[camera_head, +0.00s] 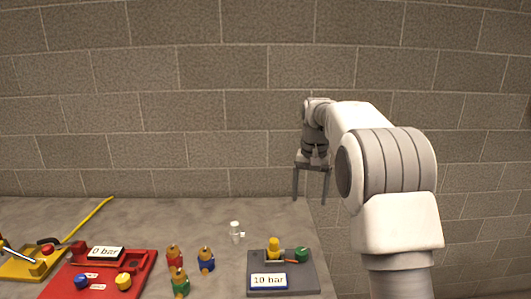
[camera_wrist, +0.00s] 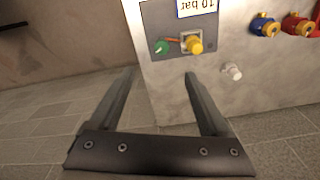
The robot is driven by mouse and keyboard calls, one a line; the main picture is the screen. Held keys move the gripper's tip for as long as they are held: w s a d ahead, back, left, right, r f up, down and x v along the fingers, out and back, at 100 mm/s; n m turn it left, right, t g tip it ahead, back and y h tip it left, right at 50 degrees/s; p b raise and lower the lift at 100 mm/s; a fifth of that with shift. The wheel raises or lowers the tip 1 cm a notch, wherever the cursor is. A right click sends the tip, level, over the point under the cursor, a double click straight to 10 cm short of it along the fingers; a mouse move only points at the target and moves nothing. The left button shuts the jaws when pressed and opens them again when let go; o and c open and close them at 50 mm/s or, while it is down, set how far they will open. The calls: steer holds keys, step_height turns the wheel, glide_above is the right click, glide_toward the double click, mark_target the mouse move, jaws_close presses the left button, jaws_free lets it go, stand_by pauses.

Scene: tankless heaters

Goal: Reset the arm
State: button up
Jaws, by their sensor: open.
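My gripper (camera_head: 311,199) hangs at the end of my arm, pointing down, above and near the back right edge of the grey worktop (camera_head: 215,215). Its two fingers are spread apart with nothing between them. In the wrist view my gripper (camera_wrist: 160,75) also shows open and empty, with the worktop's edge passing between and beyond the fingers. The gripper looks apart from every object. My arm reaches in from the right in the head view.
A grey panel (camera_head: 297,283) with a "10 bar" display, yellow knob and green knob lies near the worktop's right edge. A white fitting (camera_head: 235,231) and several coloured valves (camera_head: 206,259) stand left of it. A red panel (camera_head: 142,265) lies further left. A block wall (camera_head: 210,120) stands behind.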

steer(key=s+r+n+t, duration=0.1)
steer(key=s+r, duration=0.4)
steer(key=s, duration=0.4)
steer(key=s+r+t, duration=0.1)
steer(key=s+r, duration=0.3)
steer(key=s, duration=0.5)
steer(key=s+f+n+t, duration=0.1)
steer(key=s+f, duration=0.2)
steer(key=s, duration=0.6)
steer(key=s+f+n+t, duration=0.1)
steer(key=s+f, duration=0.2)
steer(key=s, duration=0.6)
steer(key=shift+t, duration=0.4)
steer(key=shift+r, duration=0.1)
